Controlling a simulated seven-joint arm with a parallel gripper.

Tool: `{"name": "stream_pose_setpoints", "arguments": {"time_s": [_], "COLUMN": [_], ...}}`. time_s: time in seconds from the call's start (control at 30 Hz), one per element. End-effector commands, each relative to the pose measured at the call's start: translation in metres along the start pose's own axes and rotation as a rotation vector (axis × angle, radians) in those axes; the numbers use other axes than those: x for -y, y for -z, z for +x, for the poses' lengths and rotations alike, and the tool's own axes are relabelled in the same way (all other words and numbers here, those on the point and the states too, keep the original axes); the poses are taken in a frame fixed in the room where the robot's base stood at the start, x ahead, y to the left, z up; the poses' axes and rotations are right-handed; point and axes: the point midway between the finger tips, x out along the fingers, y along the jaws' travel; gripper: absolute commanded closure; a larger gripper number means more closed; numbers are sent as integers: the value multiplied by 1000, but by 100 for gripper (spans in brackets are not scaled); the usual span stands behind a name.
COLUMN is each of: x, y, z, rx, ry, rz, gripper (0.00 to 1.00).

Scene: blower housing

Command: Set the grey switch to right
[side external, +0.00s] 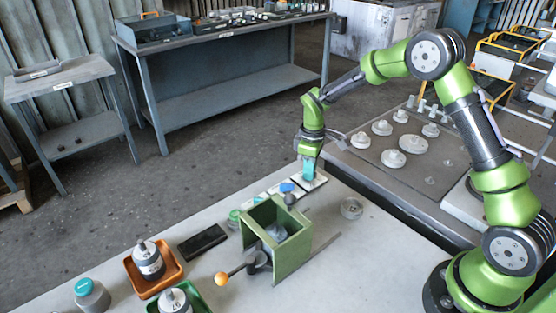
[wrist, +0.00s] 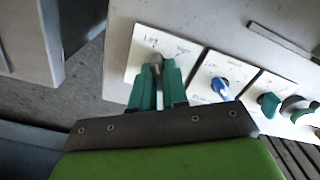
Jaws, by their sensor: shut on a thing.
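The grey switch (wrist: 157,60) sits on a white plate (wrist: 119,88) in the wrist view, with the handwritten words "Left" and "Right" at its far edge. My gripper (wrist: 159,80) has its two teal fingers shut on the grey switch, one on each side. The switch's tip shows between the fingertips, nearer to the "Left" word than to "Right". The fingers hide its base, so its exact setting is hard to tell. In the side view my gripper (side external: 309,170) is down at the plate (side external: 316,183), and the switch is hidden there.
A green open box housing (side external: 293,258) stands in front of the plates. A round metal part (side external: 351,208) lies right of it.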

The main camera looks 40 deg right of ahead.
Motion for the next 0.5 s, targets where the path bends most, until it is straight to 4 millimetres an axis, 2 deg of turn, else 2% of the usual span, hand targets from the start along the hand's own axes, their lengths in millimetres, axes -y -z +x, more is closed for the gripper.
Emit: {"name": "stream_pose_setpoints", "arguments": {"time_s": [0.2,0.5], "x": [1,1], "y": [0,1], "z": [-1,-1], "rx": [-1,-1], "ry": [0,1], "rz": [283,323], "gripper": [100,100]}}
